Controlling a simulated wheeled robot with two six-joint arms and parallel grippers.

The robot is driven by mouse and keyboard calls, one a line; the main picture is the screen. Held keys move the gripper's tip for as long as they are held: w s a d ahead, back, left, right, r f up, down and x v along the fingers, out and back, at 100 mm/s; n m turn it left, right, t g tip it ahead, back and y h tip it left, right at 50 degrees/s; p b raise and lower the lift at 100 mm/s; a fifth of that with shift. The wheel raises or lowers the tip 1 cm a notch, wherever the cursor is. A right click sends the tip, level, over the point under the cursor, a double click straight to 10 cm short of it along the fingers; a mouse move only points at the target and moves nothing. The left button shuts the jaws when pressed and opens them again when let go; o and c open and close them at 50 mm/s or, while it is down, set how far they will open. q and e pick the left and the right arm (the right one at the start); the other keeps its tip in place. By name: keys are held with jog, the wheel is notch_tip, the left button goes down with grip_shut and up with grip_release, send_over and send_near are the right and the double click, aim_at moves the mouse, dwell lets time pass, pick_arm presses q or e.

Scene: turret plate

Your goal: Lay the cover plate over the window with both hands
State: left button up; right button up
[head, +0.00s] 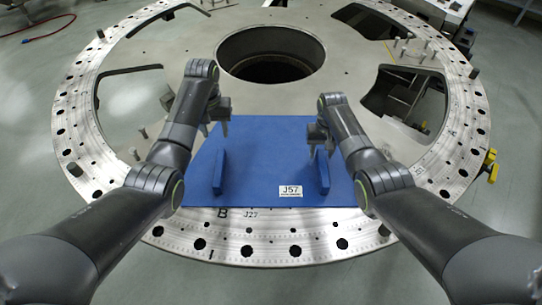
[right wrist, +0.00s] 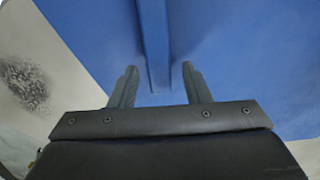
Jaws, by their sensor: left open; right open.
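The blue cover plate (head: 265,155) lies on the front part of the turret plate, and it also fills much of the right wrist view (right wrist: 235,50). It has two upright blue handles, a left one (head: 220,172) and a right one (head: 322,172), and a white J57 label (head: 290,191). Any window beneath it is hidden. My left gripper (head: 222,128) is open above the far end of the left handle. My right gripper (head: 320,140) is open at the right handle; in the right wrist view the handle (right wrist: 154,40) runs between its fingertips (right wrist: 160,82), apparently untouched.
The metal turret ring (head: 255,222) has bolt holes and a round central opening (head: 270,55). Open windows show at left (head: 125,85) and right (head: 405,95). Upright pins stand at left (head: 140,133) and upper right (head: 400,50). A yellow clamp (head: 490,167) sits on the right rim.

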notch_tip(320, 180, up, 10)
dwell(0.4)
notch_tip(320, 180, up, 7)
jog(key=p, duration=0.7)
jog(key=shift+f, duration=0.15)
dwell(0.4)
notch_tip(320, 180, up, 8)
dwell(0.9)
dwell(0.5)
